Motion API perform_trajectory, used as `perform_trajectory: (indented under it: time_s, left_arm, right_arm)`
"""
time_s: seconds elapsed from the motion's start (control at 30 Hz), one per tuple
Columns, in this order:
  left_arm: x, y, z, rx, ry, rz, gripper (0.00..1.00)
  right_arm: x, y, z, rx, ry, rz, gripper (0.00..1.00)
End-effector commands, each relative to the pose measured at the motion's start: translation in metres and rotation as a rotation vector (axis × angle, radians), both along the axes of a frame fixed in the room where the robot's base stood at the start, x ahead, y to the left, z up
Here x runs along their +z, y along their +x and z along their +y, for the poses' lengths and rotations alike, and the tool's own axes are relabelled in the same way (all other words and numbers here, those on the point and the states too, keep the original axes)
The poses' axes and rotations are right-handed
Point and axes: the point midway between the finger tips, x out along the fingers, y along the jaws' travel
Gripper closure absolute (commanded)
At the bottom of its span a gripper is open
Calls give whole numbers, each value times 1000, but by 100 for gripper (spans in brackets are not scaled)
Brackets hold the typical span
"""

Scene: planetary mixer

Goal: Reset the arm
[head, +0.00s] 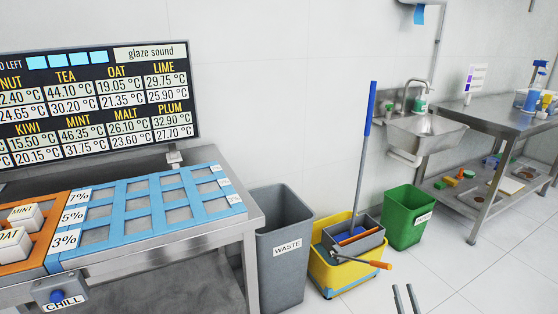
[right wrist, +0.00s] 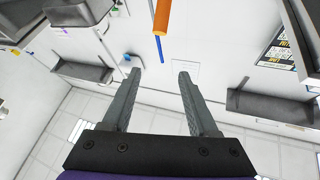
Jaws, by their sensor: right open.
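My right gripper (head: 406,299) shows at the bottom edge of the head view, to the right of the yellow mop bucket, with only its two finger ends in the picture. In the right wrist view my right gripper (right wrist: 158,74) is open, its two grey fingers spread apart with nothing between them. An orange grip (right wrist: 162,17) and a blue rod (right wrist: 158,48) show beyond the fingertips, apart from them. My left gripper is in neither view.
The yellow mop bucket (head: 336,281) with its orange-gripped lever (head: 370,262) is close left of the right gripper. A grey waste bin (head: 281,265), green bin (head: 405,225), sink (head: 425,133) and steel table (head: 500,119) stand around. Floor at right is clear.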

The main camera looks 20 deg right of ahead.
Motion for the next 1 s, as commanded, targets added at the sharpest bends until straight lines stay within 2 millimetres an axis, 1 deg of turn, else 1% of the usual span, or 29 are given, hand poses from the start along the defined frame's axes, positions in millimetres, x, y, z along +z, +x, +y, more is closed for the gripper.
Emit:
perform_trajectory:
  time_s: [0.03, 0.1, 0.17, 0.2, 0.27, 0.3, 0.37, 0.4, 0.47, 0.5, 0.57, 0.6, 0.63, 0.67, 0.7, 0.77, 0.8, 0.87, 0.9, 0.97, 1.0]
  left_arm:
    - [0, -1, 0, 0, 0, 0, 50]
    - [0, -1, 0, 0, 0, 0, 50]
    - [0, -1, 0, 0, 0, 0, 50]
    - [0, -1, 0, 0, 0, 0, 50]
    - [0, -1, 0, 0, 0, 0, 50]
    - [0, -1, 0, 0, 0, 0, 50]
    - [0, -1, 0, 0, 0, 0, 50]
    - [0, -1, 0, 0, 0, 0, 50]
    - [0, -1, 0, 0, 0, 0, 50]
    - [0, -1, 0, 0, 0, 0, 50]
    - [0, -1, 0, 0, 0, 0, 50]
    - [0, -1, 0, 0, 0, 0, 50]
    - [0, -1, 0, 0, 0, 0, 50]
    - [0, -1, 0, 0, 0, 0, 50]
    - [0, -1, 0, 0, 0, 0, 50]
    - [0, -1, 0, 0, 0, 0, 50]
    - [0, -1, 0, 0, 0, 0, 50]
    - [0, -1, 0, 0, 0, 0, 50]
    - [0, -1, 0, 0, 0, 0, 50]
    - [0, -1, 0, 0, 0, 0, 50]
    - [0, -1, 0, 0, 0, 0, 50]
  right_arm:
    - [14, 17, 5, -15, 16, 30, 40]
    - [30, 38, 13, -45, 42, 80, 40]
    - [44, 56, 22, -69, 62, 133, 40]
    - [53, 66, 30, -85, 77, 172, 40]
    - [66, 80, 44, -105, 95, 233, 40]
    - [74, 87, 54, -117, 109, 276, 40]
    - [84, 95, 72, -129, 125, 343, 40]
    - [91, 99, 84, -136, 135, 389, 40]
    - [99, 101, 104, -142, 147, 461, 40]
    - [104, 101, 119, -143, 155, 510, 40]
    - [109, 98, 141, -142, 163, 586, 40]
    - [113, 94, 157, -138, 167, 638, 40]
    - [115, 91, 169, -134, 170, 677, 40]
    - [116, 85, 181, -129, 172, 719, 40]
    - [118, 78, 198, -120, 171, 772, 40]
    - [120, 64, 222, -103, 172, 853, 40]
    - [120, 53, 239, -89, 168, 908, 40]
    - [119, 34, 263, -64, 163, 991, 40]
    - [118, 19, 279, -46, 156, 1047, 40]
    - [116, -5, 303, -12, 144, 1132, 40]
    - [114, -22, 318, 11, 133, 1187, 40]
